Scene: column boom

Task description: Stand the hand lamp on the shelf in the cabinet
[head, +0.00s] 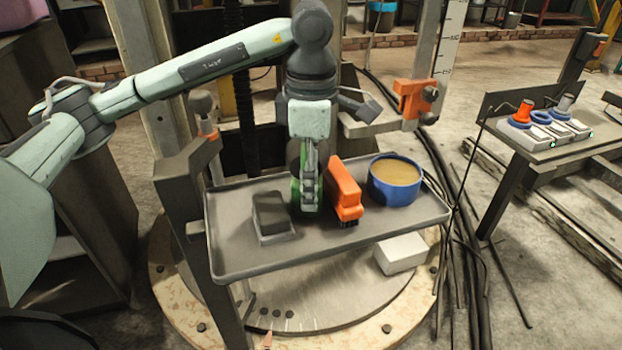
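My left gripper (310,190) points down over the grey tray (350,240), between a dark block and an orange brush. A green thing (296,195), perhaps the hand lamp, shows in slivers right behind its fingers, which hide most of it. I see the fingers edge-on, so I cannot tell whether they are open or shut on it. A dark grey cabinet (85,200) with an open side stands at the left, partly behind my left arm. My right gripper is not in view.
On the tray, the dark block (270,212) is left of the gripper. The orange brush (344,188) and a blue tin (395,190) of brown stuff are right of it. A post (182,215) rises at the tray's left end. A side table (560,150) with spools stands right.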

